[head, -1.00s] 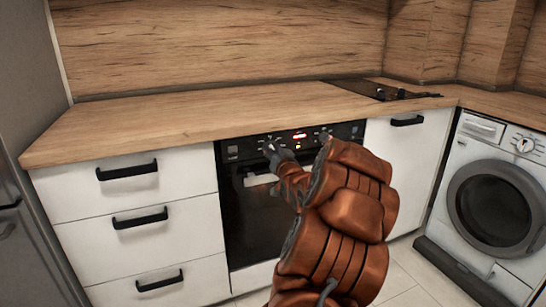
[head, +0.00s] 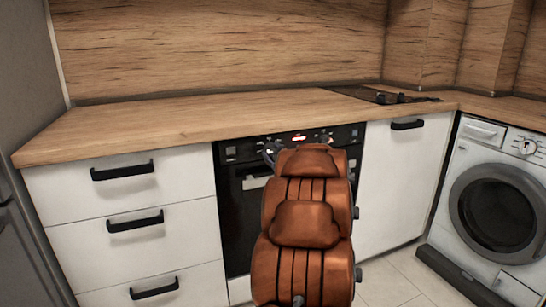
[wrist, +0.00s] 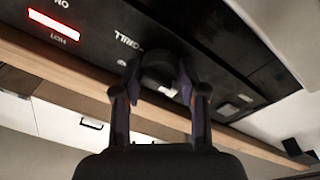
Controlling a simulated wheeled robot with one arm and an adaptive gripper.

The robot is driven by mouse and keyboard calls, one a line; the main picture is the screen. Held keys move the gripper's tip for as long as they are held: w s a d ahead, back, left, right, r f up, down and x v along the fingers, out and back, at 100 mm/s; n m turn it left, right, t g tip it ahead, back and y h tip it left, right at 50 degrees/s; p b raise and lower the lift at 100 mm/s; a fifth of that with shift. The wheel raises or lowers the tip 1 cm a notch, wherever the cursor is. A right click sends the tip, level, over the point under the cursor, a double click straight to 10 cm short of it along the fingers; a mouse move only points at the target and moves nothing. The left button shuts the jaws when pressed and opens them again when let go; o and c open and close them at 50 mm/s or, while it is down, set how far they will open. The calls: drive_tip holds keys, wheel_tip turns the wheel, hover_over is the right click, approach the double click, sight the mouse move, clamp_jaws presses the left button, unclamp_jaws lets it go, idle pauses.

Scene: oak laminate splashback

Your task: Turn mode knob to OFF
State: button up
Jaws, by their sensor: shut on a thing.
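The black oven control panel (head: 235,151) is under the worktop in the head view, with a red-lit display (head: 299,138). The wrist view shows the panel upside down, with the display (wrist: 53,26) at upper left and the word GRILL beside a dark round knob (wrist: 157,79), which looks like the mode knob. My gripper (wrist: 160,72) has one finger on each side of this knob and is shut on it. The knob's pointer direction cannot be made out. In the head view my brown arm hides the knob and most of the gripper.
The oven door (head: 232,215) is below the panel. White drawers (head: 75,190) with black handles are left, a white cabinet (head: 385,180) right, a washing machine (head: 500,205) far right. The wooden worktop (head: 180,125) is mostly clear, with a black hob (head: 375,96) at right.

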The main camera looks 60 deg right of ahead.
drive_tip(key=shift+n, duration=1.1)
drive_tip(key=o, duration=1.1)
drive_tip(key=shift+o, duration=0.2)
drive_tip(key=shift+s, duration=0.1)
drive_tip(key=v, duration=1.1)
drive_tip(key=shift+s+a, duration=0.25)
drive_tip(key=shift+s, duration=0.1)
drive_tip(key=shift+r, duration=0.1)
